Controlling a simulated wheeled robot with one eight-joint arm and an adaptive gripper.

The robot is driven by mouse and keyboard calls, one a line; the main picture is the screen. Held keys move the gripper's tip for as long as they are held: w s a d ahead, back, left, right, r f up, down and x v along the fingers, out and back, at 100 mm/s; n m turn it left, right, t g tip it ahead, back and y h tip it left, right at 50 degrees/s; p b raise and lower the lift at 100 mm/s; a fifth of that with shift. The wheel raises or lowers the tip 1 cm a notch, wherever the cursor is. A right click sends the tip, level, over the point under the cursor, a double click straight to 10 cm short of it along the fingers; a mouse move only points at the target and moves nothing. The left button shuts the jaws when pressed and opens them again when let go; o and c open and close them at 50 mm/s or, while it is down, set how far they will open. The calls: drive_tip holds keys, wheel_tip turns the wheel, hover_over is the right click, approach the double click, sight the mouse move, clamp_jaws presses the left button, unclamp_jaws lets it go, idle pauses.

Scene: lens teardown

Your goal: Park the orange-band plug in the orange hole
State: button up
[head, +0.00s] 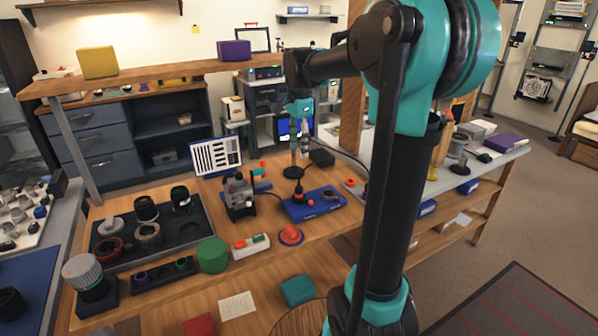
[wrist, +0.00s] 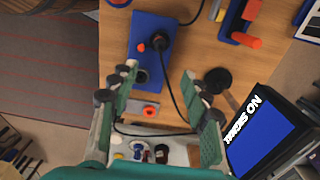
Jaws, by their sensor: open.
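My gripper (head: 300,122) hangs over the workbench, left of my upright arm link in the head view. In the wrist view my gripper (wrist: 160,74) has its two fingers spread, with nothing between the tips. Beyond them lies a blue board (wrist: 150,20) bearing a dark round plug (wrist: 160,40) with a cable and an orange mark beside it. In the head view this plug (head: 298,196) stands upright on the blue board (head: 318,212). A small grey plate (wrist: 138,107) with an orange spot lies beside the board. Whether that spot is the orange hole, I cannot tell.
A thin black cable crosses the wrist view near the fingers. A black stand (head: 293,172) and a "NO SIGNAL" monitor (wrist: 268,130) are close by.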

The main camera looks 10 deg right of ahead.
sight(299, 187)
wheel_tip(299, 187, down, 16)
drive_tip(key=shift+r, duration=0.1)
idle(0.4)
clamp_jaws()
drive_tip(key=c, duration=0.8)
unclamp_jaws()
clamp_jaws()
drive_tip(key=shift+r, duration=0.95)
drive_tip(key=shift+r, duration=2.1)
